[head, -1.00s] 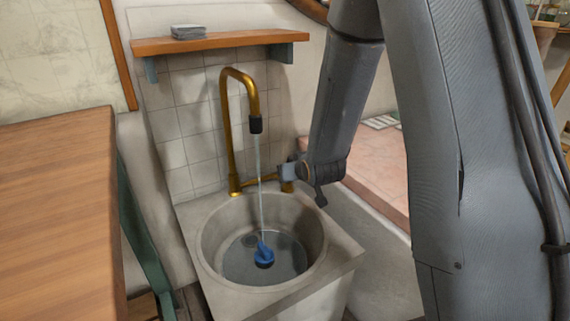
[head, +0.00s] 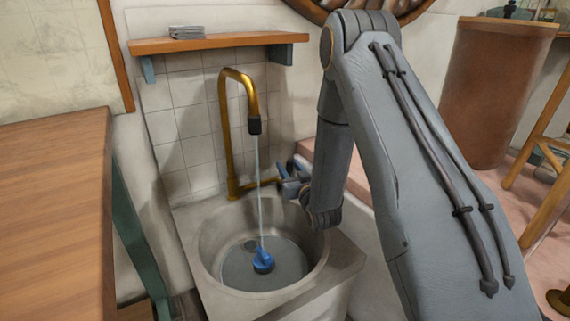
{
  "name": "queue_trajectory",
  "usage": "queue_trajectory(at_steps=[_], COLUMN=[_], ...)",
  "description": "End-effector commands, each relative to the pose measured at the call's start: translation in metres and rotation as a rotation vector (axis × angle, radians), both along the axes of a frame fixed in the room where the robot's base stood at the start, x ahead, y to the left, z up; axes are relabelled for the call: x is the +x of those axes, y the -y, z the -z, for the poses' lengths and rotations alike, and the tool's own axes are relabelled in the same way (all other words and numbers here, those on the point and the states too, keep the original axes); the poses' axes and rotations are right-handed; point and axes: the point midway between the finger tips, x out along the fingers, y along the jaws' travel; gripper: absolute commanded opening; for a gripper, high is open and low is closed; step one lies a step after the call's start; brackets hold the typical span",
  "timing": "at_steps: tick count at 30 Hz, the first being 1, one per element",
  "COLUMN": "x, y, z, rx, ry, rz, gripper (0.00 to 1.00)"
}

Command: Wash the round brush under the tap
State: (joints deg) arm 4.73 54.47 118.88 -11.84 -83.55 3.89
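The round brush (head: 263,261), blue with a darker base, sits in the round sink basin (head: 212,262). The gold tap (head: 226,130) has a black nozzle, and a thin stream of water (head: 259,190) runs from it down onto the brush. My gripper (head: 290,180) is beside the right end of the tap's base, above the back right rim of the basin, and apart from the brush. It partly hides the tap's right side. Its fingers are small and seen at an angle, so their opening and any contact with the tap are unclear.
A wooden shelf (head: 215,43) with a small grey stack (head: 187,32) is above the tap. A wooden table (head: 55,200) stands close on the left. A tiled wall (head: 185,115) is behind the sink. A brown barrel-like container (head: 497,90) stands back right.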

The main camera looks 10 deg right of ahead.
Motion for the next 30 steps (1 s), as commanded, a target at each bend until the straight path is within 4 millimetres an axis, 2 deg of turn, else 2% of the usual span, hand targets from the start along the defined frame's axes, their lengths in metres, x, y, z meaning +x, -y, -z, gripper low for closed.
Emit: queue_trajectory(at_steps=[3,7,18,19,25,26,30], x=[0.019,0.032,0.039,0.039,0.039,0.039,0.039], y=[-0.002,-0.004,-0.005,-0.005,-0.005,-0.005,-0.005], z=[0.000,0.000,0.000,0.000,0.000,0.000,0.000], rx=[-0.001,-0.001,-0.001,-0.001,-0.001,-0.001,-0.001], ry=[0.002,0.001,-0.001,-0.001,-0.001,-0.001,-0.001], rz=[0.000,0.000,0.000,0.000,0.000,0.000,0.000], gripper=[0.38,0.38,0.38,0.36,0.03,0.00,0.00])
